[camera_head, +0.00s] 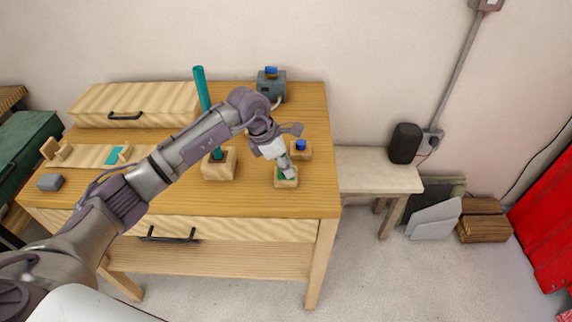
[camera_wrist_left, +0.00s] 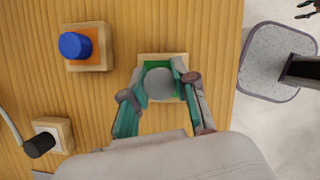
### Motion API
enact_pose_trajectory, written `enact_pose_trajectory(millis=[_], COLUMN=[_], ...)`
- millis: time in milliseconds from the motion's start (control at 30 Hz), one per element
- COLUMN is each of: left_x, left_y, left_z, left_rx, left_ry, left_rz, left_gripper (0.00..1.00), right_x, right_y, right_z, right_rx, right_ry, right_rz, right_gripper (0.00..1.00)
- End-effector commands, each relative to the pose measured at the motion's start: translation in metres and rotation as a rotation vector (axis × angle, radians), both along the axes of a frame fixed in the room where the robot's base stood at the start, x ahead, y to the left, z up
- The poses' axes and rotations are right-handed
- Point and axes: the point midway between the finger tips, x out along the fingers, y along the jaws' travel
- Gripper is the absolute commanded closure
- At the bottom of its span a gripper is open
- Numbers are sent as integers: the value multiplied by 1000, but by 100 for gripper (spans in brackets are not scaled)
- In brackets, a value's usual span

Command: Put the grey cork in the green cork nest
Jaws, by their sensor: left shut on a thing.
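The green cork nest (camera_head: 278,183) is a small wooden block with a green top near the front right of the table. In the left wrist view the nest (camera_wrist_left: 183,59) lies under my fingers. My left gripper (camera_head: 287,170) points down over it. In the left wrist view my left gripper (camera_wrist_left: 158,86) is shut on the grey cork (camera_wrist_left: 160,85), a round grey piece between the fingertips. The cork is over the green area; whether it is seated or still above cannot be told. In the head view the cork is hidden by the fingers.
A blue cork (camera_head: 300,145) sits in an orange-topped block just behind. A teal rod (camera_head: 201,90) stands upright in a wooden holder (camera_head: 219,170) left of the nest. The table's right edge (camera_head: 334,175) is close by.

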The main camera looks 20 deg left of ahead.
Motion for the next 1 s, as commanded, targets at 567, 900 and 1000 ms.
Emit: enact_pose_trajectory(millis=[567, 900, 1000], left_x=[1, 1, 1], left_y=[0, 0, 0], left_z=[10, 9, 9], left_rx=[-1, -2, -2], left_ry=[-4, -5, -5], left_rz=[0, 0, 0], left_gripper=[88, 88, 88], right_x=[0, 0, 0], right_y=[4, 4, 4], right_z=[4, 2, 0], right_rx=[4, 4, 4], right_ry=[0, 0, 0], right_rz=[-1, 0, 0], right_gripper=[60, 60, 60])
